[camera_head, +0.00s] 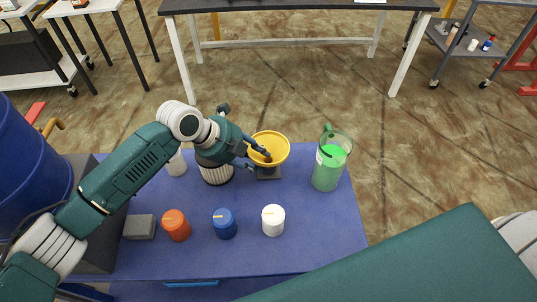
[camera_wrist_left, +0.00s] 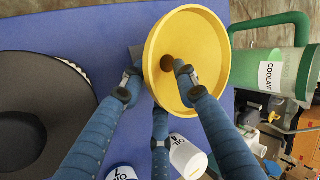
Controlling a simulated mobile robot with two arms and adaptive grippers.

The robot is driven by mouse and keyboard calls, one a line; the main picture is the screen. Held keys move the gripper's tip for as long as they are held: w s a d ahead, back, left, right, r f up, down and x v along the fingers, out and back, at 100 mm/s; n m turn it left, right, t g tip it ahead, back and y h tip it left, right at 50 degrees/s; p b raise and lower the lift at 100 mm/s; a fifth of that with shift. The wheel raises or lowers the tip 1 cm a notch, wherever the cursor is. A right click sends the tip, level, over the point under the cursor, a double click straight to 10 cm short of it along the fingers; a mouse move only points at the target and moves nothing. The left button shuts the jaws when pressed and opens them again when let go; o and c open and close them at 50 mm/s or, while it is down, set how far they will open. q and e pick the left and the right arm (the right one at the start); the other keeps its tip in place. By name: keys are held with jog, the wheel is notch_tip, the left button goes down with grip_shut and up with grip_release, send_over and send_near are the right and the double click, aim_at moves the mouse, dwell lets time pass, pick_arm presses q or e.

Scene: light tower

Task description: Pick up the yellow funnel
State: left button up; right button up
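The yellow funnel (camera_head: 276,139) stands mouth up on a small dark grey block (camera_head: 269,173) at the far edge of the blue table. My left gripper (camera_head: 256,160) is at the funnel's left side, its blue fingers astride the rim. In the left wrist view, one fingertip of the gripper (camera_wrist_left: 156,78) is inside the wide yellow funnel (camera_wrist_left: 213,35), near its dark central hole. Another is outside the rim, and a third lies below it. The fingers look spread, with a gap to the inner wall. The funnel's spout is hidden. My right gripper is out of view.
A green coolant jug (camera_head: 325,170) stands right of the funnel. A black ribbed cylinder (camera_head: 217,174) and a pale bottle (camera_head: 176,165) stand left. Orange (camera_head: 176,228), blue (camera_head: 224,227) and white (camera_head: 273,222) containers stand in front on the blue table (camera_head: 320,235).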

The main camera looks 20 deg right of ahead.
pick_arm(q)
jog(key=shift+c, duration=0.5)
grip_shut()
